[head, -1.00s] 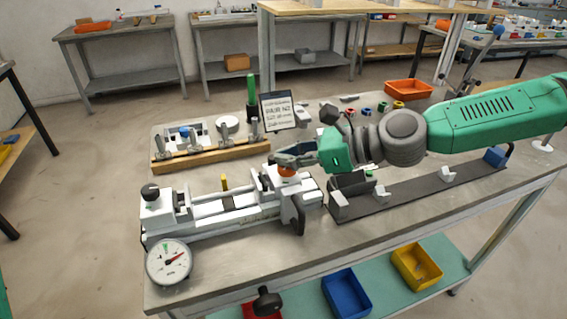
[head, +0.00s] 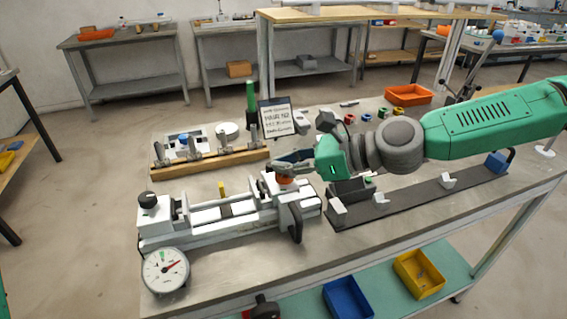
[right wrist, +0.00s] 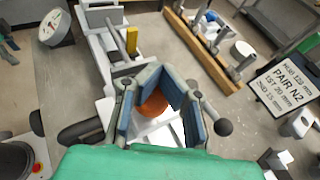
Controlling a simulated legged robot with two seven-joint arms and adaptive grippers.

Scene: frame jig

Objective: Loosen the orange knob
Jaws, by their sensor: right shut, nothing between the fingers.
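The orange knob (head: 285,180) sits on the right end of a white clamping jig (head: 232,212) on the bench. My right gripper (head: 293,162) is right at the knob, with its fingers just above and beside it. In the right wrist view the orange knob (right wrist: 153,104) shows behind the blue-padded fingers of my right gripper (right wrist: 160,82), which partly hide it. The gripper is shut with nothing held; whether its fingers touch the knob I cannot tell. My left gripper is not in view.
A dial gauge (head: 166,269) and a black knob (head: 148,200) are at the jig's left end. A black handle (head: 296,222) hangs at its right end. Behind stand a wooden rack (head: 212,157) and a sign (head: 277,118). A dark rail (head: 415,202) lies at right.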

